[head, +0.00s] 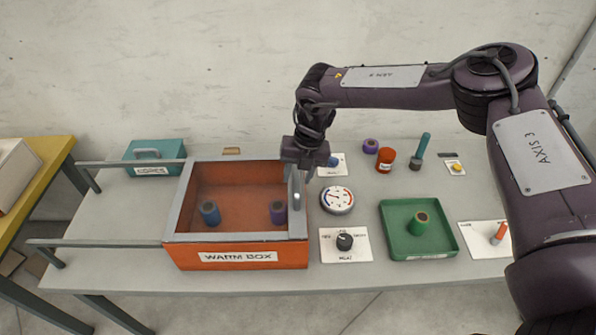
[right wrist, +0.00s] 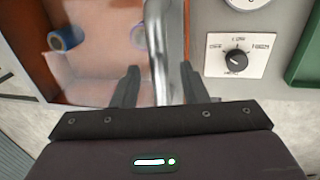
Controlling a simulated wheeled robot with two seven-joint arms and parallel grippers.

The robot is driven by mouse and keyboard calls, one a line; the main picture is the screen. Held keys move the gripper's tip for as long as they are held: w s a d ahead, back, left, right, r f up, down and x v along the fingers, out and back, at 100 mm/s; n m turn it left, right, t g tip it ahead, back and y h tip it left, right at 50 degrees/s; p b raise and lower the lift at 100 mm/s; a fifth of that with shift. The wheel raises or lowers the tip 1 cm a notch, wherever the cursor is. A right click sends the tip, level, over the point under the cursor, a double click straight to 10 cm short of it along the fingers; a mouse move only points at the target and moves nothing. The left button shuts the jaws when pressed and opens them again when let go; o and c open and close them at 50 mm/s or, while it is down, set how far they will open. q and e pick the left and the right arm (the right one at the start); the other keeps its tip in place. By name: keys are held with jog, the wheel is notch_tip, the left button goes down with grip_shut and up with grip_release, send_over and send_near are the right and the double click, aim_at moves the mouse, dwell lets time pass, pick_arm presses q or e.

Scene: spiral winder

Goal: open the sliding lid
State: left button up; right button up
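The orange warm box (head: 190,256) stands on the table's left half, with a grey frame on top. A see-through lid (head: 240,180) seems to cover it, since the spools inside show through. A pale upright bar handle (head: 297,201) sits at the lid's right end; it also shows in the right wrist view (right wrist: 165,45). My right gripper (head: 304,172) is over the handle's far part, pointing down. In the right wrist view its fingers (right wrist: 158,82) are apart, one on each side of the handle's line; contact is not visible. My left gripper is not in view.
Two grey rails (head: 110,243) run left from the box, with clear space between them. A teal box (head: 155,157) stands behind the far rail. A dial gauge (head: 337,200), a knob panel (head: 345,245) and a green tray (head: 392,240) stand right of the box.

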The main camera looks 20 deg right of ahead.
jog(key=shift+c, duration=0.2)
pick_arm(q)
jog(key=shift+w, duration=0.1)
pick_arm(e)
grip_shut()
